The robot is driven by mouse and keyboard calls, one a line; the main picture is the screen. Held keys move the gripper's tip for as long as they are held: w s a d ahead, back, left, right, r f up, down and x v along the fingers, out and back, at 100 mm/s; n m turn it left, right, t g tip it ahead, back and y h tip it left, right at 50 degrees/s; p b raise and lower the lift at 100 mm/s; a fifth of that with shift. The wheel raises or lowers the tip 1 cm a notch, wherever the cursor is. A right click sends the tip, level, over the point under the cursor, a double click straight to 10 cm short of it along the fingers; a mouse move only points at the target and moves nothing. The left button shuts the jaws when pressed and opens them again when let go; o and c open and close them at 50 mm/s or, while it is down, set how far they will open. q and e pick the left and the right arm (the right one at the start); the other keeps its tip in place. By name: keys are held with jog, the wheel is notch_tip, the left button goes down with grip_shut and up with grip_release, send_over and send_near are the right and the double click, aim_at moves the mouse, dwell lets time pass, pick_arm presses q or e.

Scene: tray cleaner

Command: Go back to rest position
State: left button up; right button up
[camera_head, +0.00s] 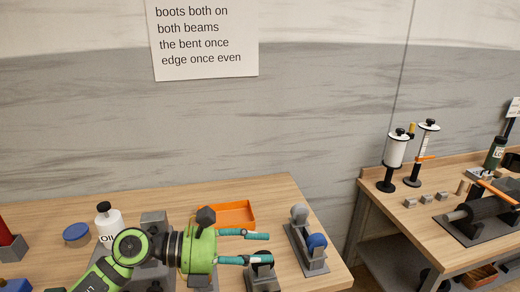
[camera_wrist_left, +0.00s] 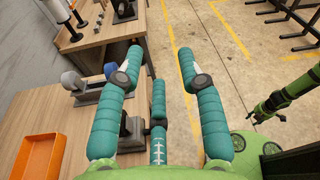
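My left gripper (camera_head: 270,248) is in the front middle of the head view, above the near wooden table (camera_head: 330,275). Its teal fingers are spread and point right, with nothing between them. In the left wrist view the same gripper (camera_wrist_left: 160,58) is open and empty, over the table edge and floor. A green arm (camera_wrist_left: 300,85), which looks like my right one, shows at the right of the left wrist view. Its far end is too small to tell how its gripper stands. It does not show in the head view.
An orange tray (camera_head: 240,208), a white oil bottle (camera_head: 109,222), a blue round item (camera_head: 76,233) and a grey stand with blue and grey rounded parts (camera_head: 308,246) are on the near table. A second table (camera_head: 430,222) with dispensers stands at right. The yellow-lined floor (camera_wrist_left: 225,60) is open.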

pick_arm(q)
jog(key=w+a+r+n+t, duration=0.35)
jog(key=r+n+t, duration=0.35)
jog(key=n+t, duration=0.9)
jog(key=s+a+f+n+g+y, duration=0.1)
jog(key=a+f+n+y, duration=0.65)
jog(key=n, duration=0.45)
jog(key=a+f+n+g+y, duration=0.1)
jog(key=a+f+n+y, duration=0.6)
jog(key=n, duration=0.4)
jog(key=s+f+n+g+y, duration=0.1)
jog(key=s+f+n+g, duration=0.95)
jog(key=s+f, duration=1.15)
jog(key=s+f+m+g+b, duration=0.2)
jog(key=s+f+m+g, duration=0.15)
jog(key=f, duration=2.05)
jog(key=s+a+f+g+b, duration=0.1)
jog(key=s+a+f+b, duration=0.1)
jog(key=s+f, duration=1.3)
jog(key=shift+s+a+g, duration=0.3)
jog(key=shift+s+a, duration=0.1)
jog(key=shift+s, duration=0.15)
